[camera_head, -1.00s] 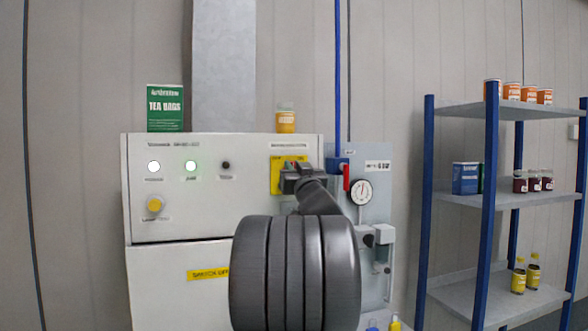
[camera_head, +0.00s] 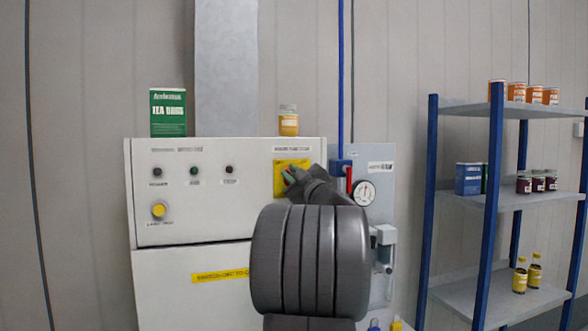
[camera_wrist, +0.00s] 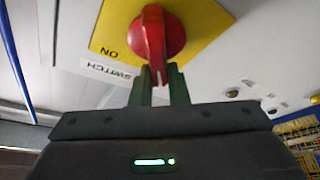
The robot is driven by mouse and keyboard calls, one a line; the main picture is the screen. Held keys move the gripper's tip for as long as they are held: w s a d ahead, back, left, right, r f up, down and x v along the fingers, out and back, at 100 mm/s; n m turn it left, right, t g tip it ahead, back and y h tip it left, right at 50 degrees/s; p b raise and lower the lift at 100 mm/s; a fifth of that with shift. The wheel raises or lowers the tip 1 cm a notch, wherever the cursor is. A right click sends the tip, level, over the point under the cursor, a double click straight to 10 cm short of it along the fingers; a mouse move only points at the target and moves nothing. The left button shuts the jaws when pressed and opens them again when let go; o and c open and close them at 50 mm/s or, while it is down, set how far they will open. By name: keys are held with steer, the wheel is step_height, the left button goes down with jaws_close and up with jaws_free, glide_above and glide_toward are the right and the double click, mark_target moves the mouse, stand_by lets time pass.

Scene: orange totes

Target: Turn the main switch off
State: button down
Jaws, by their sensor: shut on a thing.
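The main switch is a red rotary knob (camera_wrist: 158,35) on a yellow plate (camera_wrist: 195,20) in the wrist view. An upside-down "ON" label is left of the knob, and its white-marked end points down in that picture. My gripper (camera_wrist: 159,82) is shut on this end, with one green finger on each side. In the head view, my gripper (camera_head: 291,177) is at the yellow plate (camera_head: 283,166) on the cabinet's upper right. My wrist and arm hide most of the knob there.
The white cabinet front (camera_head: 210,225) has three dark lamps and a yellow button (camera_head: 158,210). A red lever (camera_head: 349,180) and a gauge (camera_head: 364,191) are close right of my arm. A green tea box (camera_head: 168,112) and a yellow-labelled jar (camera_head: 288,122) stand on top.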

steer(key=n+g+p, duration=0.1)
steer(key=n, duration=0.2)
steer(key=f+n+g+p, duration=0.1)
steer(key=n+g+p, duration=0.1)
steer(key=n, duration=0.2)
steer(key=a+f+n+g+p, duration=0.1)
steer(key=n, duration=0.3)
steer(key=shift+s+g, duration=0.1)
steer(key=shift+g, duration=0.2)
steer(key=shift+n, duration=0.3)
steer(key=c, duration=1.4)
jaws_free()
steer(key=shift+d, duration=0.1)
steer(key=b+v, duration=0.1)
steer(key=v, duration=1.2)
steer(key=shift+s+d, duration=0.3)
steer(key=shift+w+a, duration=0.1)
